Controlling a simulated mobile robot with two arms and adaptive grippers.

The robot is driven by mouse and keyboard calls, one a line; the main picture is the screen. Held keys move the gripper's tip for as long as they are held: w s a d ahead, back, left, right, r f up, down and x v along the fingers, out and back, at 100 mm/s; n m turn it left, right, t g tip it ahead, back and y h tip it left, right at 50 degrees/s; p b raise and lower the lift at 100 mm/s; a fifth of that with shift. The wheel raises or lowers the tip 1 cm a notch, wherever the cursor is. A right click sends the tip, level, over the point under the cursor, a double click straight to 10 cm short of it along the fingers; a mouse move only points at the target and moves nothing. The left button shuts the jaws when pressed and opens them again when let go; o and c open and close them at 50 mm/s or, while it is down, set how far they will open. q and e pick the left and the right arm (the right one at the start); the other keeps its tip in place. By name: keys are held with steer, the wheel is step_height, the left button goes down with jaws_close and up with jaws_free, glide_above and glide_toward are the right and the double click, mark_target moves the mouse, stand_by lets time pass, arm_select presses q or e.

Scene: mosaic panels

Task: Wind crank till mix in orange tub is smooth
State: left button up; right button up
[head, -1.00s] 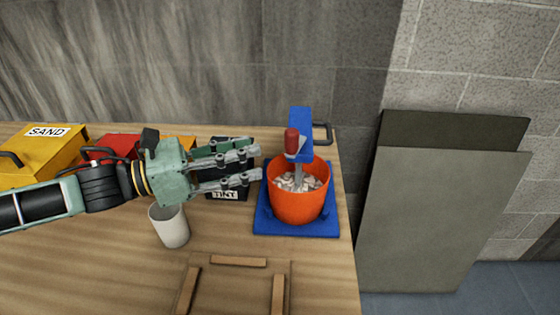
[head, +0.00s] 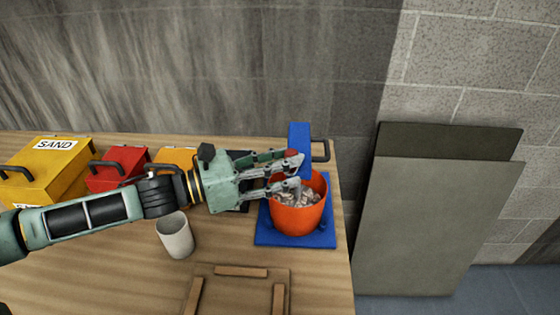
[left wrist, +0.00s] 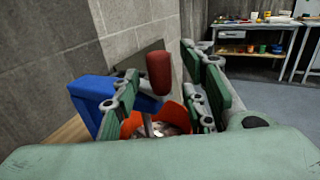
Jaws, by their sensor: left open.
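The orange tub (head: 300,218) stands on the blue mixer base (head: 268,236), with pale lumpy mix (head: 306,199) inside. The blue mixer post (head: 299,136) rises behind it. The crank's red grip (left wrist: 158,72) stands upright between the two fingers in the left wrist view; in the head view it is mostly hidden by the fingers. My left gripper (head: 296,173) is open, its fingers reaching over the tub's rim on either side of the red grip. I cannot tell whether they touch it. My right gripper is not in view.
Left along the wall are the yellow SAND box (head: 48,172), a red box (head: 117,172) and an orange box (head: 174,157). A white cup (head: 176,236) stands below my left arm. A wooden frame (head: 241,272) lies in front. Grey panels (head: 440,225) lean right of the table.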

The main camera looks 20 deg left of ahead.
arm_select(q)
jaws_close()
stand_by(0.9)
steer(key=shift+d+t+b, duration=0.1)
steer(key=shift+t+b, duration=0.2)
steer(key=shift+b, duration=0.1)
